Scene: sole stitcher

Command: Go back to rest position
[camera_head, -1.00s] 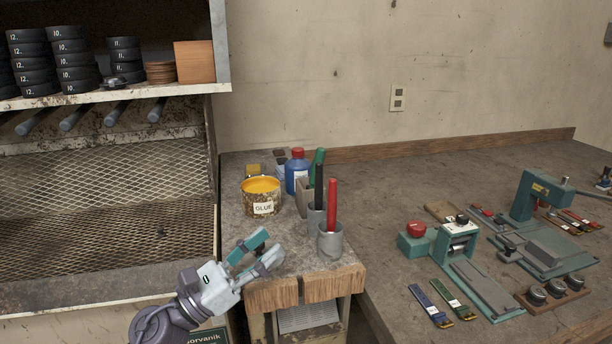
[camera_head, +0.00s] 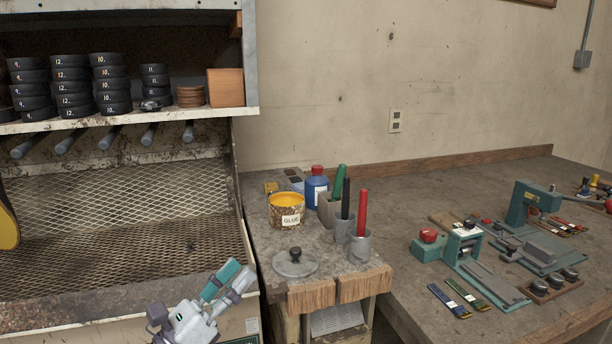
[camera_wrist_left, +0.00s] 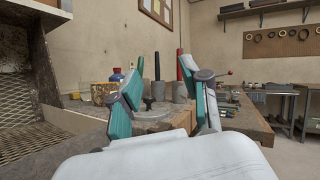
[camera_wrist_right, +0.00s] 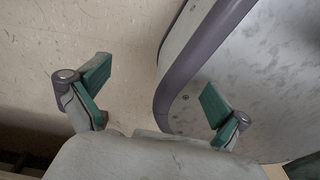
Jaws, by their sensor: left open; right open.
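My left gripper (camera_head: 230,283) is open and empty at the bottom of the head view, in front of the mesh bin and to the left of the small bench's front edge. Its two fingers stand apart in the left wrist view (camera_wrist_left: 163,98), with the bench behind them. My right gripper (camera_wrist_right: 155,98) shows only in its own wrist view. It is open and empty, with a beige surface and a pale rounded panel beyond its fingers.
The small bench (camera_head: 335,272) holds an open glue can (camera_head: 286,211), a grey knobbed lid (camera_head: 296,264), a blue bottle (camera_head: 316,190) and cups with red and black handles. A stitching device (camera_head: 463,245) and tools stand on the right table. Black rolls fill the upper left shelf (camera_head: 190,115).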

